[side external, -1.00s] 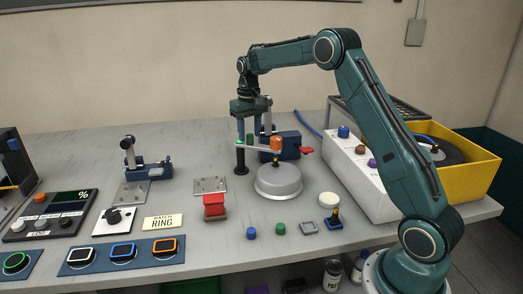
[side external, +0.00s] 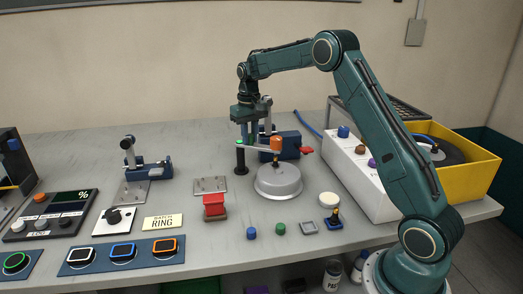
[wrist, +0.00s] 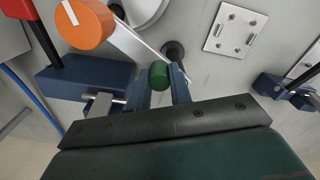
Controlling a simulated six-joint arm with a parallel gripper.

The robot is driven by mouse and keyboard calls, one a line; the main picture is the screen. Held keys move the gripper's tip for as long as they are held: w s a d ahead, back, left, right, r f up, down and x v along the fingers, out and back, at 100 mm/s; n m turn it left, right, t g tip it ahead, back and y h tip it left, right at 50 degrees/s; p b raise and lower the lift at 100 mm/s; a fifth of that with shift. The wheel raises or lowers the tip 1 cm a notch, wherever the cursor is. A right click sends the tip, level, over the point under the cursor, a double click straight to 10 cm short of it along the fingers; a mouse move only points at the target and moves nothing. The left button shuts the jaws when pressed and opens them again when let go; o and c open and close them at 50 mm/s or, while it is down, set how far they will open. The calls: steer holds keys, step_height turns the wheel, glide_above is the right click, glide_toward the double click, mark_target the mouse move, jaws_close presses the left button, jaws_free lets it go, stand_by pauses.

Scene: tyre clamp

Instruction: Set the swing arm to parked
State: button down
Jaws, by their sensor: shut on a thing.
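The swing arm (wrist: 138,46) is a pale flat bar. It runs from an orange cylinder (side external: 277,144) to a dark post (side external: 241,161) with a green top, and also shows in the side view (side external: 262,147). A green knob (wrist: 159,75) stands on the bar near the post end. My gripper (wrist: 161,77) is shut on this knob, with one finger on each side. In the side view my gripper (side external: 250,139) points down over the bar and hides the knob.
A blue clamp block (side external: 284,145) with a red handle stands behind the bar. A round grey disc base (side external: 278,182) sits beneath the orange cylinder. A red block (side external: 214,206) stands in front. A white box (side external: 350,178) is at right.

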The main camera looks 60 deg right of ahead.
steer(key=shift+m, duration=0.3)
steer(key=m, duration=0.1)
steer(key=a+m, duration=0.1)
steer(key=m, duration=0.1)
steer(key=shift+w+a+m, duration=0.2)
steer(key=shift+a+m, duration=0.25)
steer(key=shift+m, duration=1.3)
steer(key=shift+w+a+m, duration=0.25)
steer(key=shift+a+m, duration=0.15)
steer(key=shift+m, duration=1.3)
steer(key=shift+w+a+m, duration=0.2)
steer(key=shift+a+m, duration=0.25)
steer(key=shift+m, duration=1.3)
steer(key=c, duration=1.3)
jaws_free()
steer(key=shift+o, duration=0.2)
